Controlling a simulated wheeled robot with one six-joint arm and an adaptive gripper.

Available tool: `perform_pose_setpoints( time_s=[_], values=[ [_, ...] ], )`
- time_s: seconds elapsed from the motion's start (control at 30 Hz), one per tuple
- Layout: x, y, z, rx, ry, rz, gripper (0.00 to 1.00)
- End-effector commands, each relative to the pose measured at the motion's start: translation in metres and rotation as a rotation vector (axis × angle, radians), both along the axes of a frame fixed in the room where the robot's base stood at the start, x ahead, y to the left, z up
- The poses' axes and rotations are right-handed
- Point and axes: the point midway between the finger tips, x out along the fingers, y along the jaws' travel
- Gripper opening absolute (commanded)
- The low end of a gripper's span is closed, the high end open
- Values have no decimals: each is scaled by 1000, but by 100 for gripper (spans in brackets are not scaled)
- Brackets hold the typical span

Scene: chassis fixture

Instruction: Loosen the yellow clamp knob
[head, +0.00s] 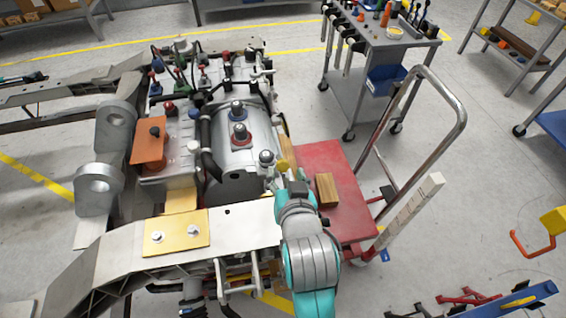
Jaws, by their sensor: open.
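My arm reaches up from the bottom, and my gripper (291,180) is at the right side of the chassis fixture (245,228), beside the grey cylindrical housing (237,150). My gripper is open, but its fingers are small and partly hidden by my wrist. A small yellow part (284,150), which may be the clamp knob, shows just beyond my gripper at the housing's right edge. Its lower portion is hidden, and I cannot tell whether my gripper touches it. A silver ball-topped fitting (266,158) stands just left of it.
A red cart (345,208) with a wooden block (326,190) and a tall metal handle (455,100) stands close on the right. A grey tool trolley (365,60) stands behind.

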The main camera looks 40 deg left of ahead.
Motion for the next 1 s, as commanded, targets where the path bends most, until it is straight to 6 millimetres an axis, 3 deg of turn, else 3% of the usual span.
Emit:
perform_pose_setpoints(
  time_s=[0.3,0.73,0.97,1.0],
  values=[
    [29,30,-17,-1,1,0,56],
    [35,36,-21,0,0,0,56],
    [35,36,-21,0,0,0,1],
    [35,36,-21,0,0,0,0]
  ],
)
